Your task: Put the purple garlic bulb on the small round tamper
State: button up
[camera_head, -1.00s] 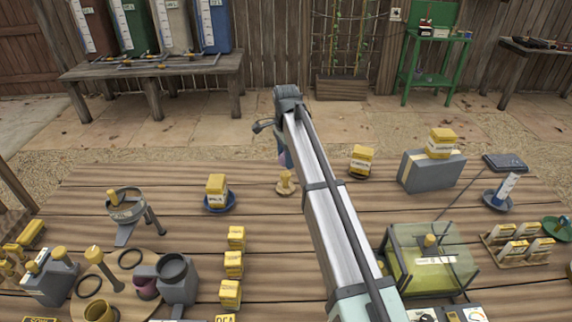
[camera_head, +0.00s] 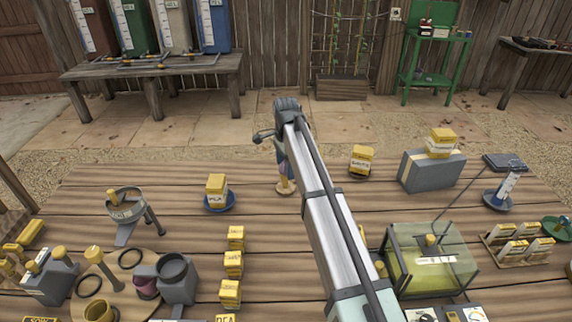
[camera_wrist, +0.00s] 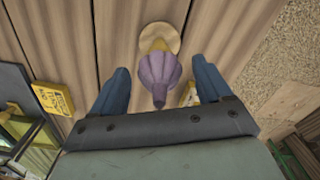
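The small round tamper (camera_head: 286,190) is a pale wooden disc with a yellow knob, standing on the slatted table at the middle back. It also shows in the wrist view (camera_wrist: 174,33). The purple garlic bulb (camera_wrist: 158,72) is at the tamper's knob, its narrow tip towards the wrist camera, and seems to rest on it. My gripper (camera_wrist: 160,78) is around the bulb, with one blue finger on each side and a gap at both. It looks open. In the head view the bulb is small and partly hidden by my gripper (camera_head: 283,162).
A yellow packet on a blue saucer (camera_head: 219,205) stands to the left of the tamper. Another yellow packet (camera_head: 361,158) stands to the right, near my arm. A grey box (camera_head: 430,173) is farther right. Several yellow blocks stand at the front left.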

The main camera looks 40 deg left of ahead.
notch_tip(320, 180, up, 12)
jog(key=shift+r, duration=0.15)
dwell(0.7)
dwell(0.5)
